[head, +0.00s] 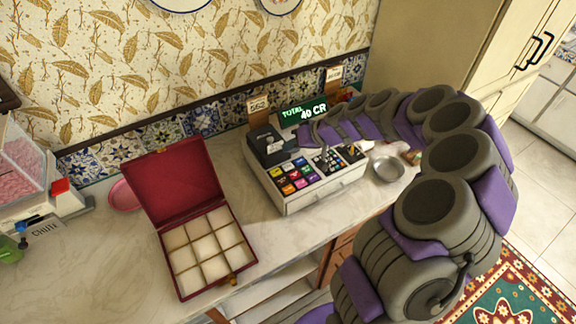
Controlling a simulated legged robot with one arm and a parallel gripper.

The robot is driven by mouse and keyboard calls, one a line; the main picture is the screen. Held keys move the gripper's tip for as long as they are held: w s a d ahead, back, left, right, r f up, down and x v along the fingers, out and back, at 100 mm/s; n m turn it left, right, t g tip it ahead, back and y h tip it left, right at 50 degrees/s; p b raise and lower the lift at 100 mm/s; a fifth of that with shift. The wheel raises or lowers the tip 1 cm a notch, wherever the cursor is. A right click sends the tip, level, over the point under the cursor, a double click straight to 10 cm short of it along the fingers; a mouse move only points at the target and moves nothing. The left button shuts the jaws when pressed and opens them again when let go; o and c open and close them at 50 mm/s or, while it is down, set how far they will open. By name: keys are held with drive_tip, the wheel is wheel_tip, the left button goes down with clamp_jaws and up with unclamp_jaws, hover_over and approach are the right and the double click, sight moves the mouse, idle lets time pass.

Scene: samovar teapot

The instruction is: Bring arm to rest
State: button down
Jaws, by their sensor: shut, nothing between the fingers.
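My arm curves up from the lower right and back over the counter in grey and purple segments. Its thin end, with my gripper (309,138), is over the back of the cash register, just below the lit display. My gripper is shut and holds nothing. The white cash register (318,192) has coloured keys and a display (303,111) reading "TOTAL 40 CR". I cannot tell whether the gripper touches the register.
An open red box (180,185) with empty-looking compartments stands left of the register. A metal bowl (388,170) sits right of it. A pink plate (125,195) and a clear bin (22,165) are at the left. The marble counter (110,260) is bare at front left.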

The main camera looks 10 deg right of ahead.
idle(0.4)
drive_tip(key=s+a+r+n+g+h, duration=0.1)
drive_tip(key=s+a+r+g, duration=0.1)
drive_tip(key=s+a+r, duration=0.45)
drive_tip(key=s+a+r+n+g, duration=0.1)
drive_tip(key=s+a+r+g, duration=0.15)
drive_tip(key=s, duration=0.75)
drive_tip(key=s+d+m+g+h, duration=0.1)
drive_tip(key=s+d+m+h, duration=0.1)
drive_tip(key=s, duration=1)
drive_tip(key=s+d+m+g+h, duration=0.1)
drive_tip(key=s+d+h, duration=0.3)
drive_tip(key=s, duration=0.9)
drive_tip(key=shift+d+r+m+g, duration=0.15)
drive_tip(key=shift+d+m+g, duration=0.25)
drive_tip(key=shift+d, duration=0.65)
